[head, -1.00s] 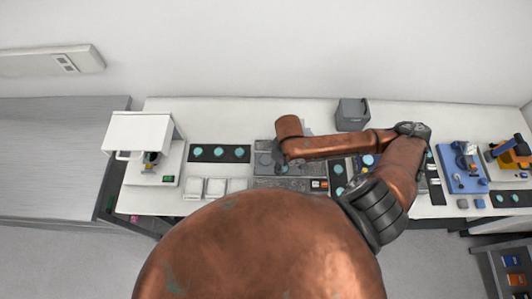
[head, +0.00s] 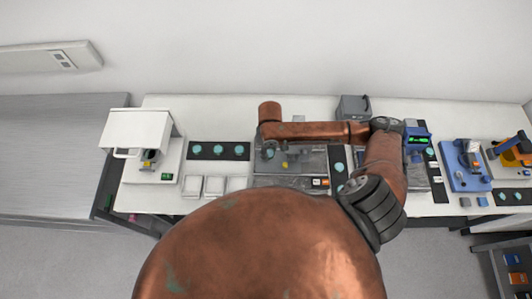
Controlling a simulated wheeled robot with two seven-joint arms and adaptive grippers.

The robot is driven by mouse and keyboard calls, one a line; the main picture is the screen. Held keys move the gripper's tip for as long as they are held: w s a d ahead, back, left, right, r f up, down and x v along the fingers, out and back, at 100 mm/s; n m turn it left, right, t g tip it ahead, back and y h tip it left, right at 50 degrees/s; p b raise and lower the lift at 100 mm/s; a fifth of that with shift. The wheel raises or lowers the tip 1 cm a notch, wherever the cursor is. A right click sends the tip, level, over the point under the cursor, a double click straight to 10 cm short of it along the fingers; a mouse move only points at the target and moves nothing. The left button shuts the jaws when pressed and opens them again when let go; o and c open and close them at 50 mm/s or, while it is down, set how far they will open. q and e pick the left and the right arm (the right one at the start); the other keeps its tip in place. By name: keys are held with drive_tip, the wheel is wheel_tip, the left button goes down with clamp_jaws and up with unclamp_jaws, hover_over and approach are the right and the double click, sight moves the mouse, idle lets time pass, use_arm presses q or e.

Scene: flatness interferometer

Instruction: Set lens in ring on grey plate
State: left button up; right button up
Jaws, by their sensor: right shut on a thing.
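My right arm reaches in from the right and its wrist bends down over the left part of the grey plate (head: 312,166). My right gripper (head: 269,150) is small and mostly hidden under the wrist. It is shut on what looks like a lens, which I can barely make out. A small yellow piece (head: 285,164) shows on the plate just right of the gripper. The ring cannot be told apart at this size. Several teal lenses lie on the black strip (head: 207,151) left of the plate. My left gripper is not in view.
A white instrument (head: 143,128) stands at the left. White square pads (head: 214,186) lie in front of the black strip. A grey box (head: 352,107) stands behind my forearm. A device with a green display (head: 417,140) and a blue stand (head: 465,165) are at the right.

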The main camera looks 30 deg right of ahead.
drive_tip(key=shift+w+f, duration=1)
drive_tip(key=shift+f, duration=0.1)
drive_tip(key=shift+w+f, duration=0.15)
drive_tip(key=shift+f, duration=1.65)
drive_tip(key=o, duration=1.2)
drive_tip(key=shift+c, duration=0.2)
wheel_tip(320, 180, up, 12)
drive_tip(key=shift+r, duration=0.1)
